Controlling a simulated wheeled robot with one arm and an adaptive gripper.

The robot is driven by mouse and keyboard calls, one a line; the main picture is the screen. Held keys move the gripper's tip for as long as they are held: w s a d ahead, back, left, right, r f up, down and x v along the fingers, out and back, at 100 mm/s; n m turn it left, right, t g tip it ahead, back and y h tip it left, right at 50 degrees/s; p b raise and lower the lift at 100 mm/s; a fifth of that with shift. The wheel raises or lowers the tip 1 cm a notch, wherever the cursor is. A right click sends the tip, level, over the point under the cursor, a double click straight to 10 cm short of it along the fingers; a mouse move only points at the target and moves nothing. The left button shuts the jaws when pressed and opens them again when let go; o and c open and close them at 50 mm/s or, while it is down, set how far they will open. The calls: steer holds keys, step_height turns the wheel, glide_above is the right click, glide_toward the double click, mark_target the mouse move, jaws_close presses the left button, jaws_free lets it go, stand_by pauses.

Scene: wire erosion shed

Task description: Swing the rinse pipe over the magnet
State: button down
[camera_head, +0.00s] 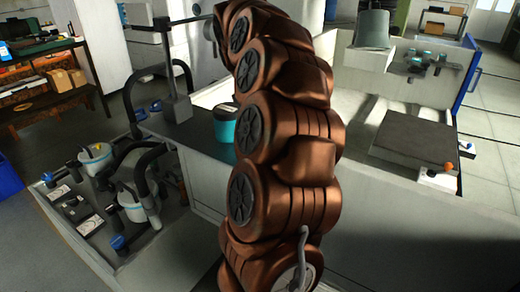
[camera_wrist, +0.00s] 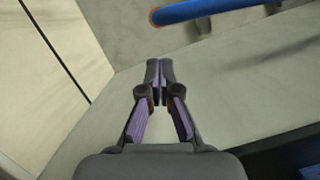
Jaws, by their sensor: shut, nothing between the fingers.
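My gripper (camera_wrist: 160,72) is shut and empty in the wrist view, its fingertips together over a pale surface. A blue pipe with an orange end (camera_wrist: 205,10) crosses the top of that view, apart from the fingertips; it may be the rinse pipe, but I cannot be sure. In the head view my arm hides the gripper. A thin grey bar (camera_head: 168,26) reaches sideways from the top of an upright post (camera_head: 170,68). A dark flat block (camera_head: 414,138) lies at the right in the pale machine tank; it may be the magnet.
Pots and black hoses (camera_head: 138,200) fill the unit at lower left. A dark bench (camera_head: 45,90) stands at the far left. A blue frame (camera_head: 468,72) edges the tank at right, with open floor beyond.

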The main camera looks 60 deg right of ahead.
steer(key=p+x, duration=0.2)
steer(key=x, duration=0.7)
steer(key=shift+f, duration=0.45)
steer(key=shift+d, duration=0.2)
